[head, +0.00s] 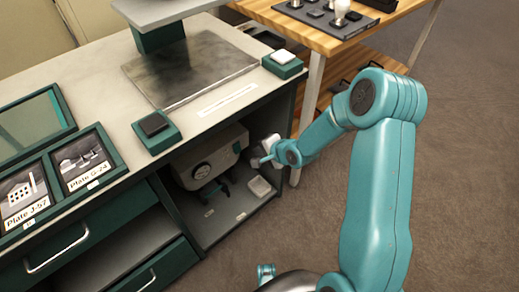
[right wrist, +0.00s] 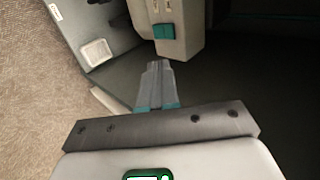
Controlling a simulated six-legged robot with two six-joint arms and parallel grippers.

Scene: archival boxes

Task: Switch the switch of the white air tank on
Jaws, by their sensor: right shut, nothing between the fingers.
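The white air tank (head: 208,160) stands in the open compartment under the counter, with a round dial on its front. In the right wrist view, the pale end of the tank (right wrist: 178,18) carries a small teal two-part piece (right wrist: 163,31), which looks like its switch. I cannot tell its position. My right gripper (head: 259,158) is at the compartment's right side, beside the tank's right end. In the right wrist view its fingers (right wrist: 157,68) are together and empty, pointing at the tank just below the teal piece; contact cannot be told. My left gripper is not in view.
A small white block (head: 260,187) lies on the compartment floor, right of the tank. The counter (head: 105,132) above holds a dark button (head: 153,124) and a white button (head: 284,57) on green bases. A wooden table (head: 318,43) stands behind. Open floor lies to the right.

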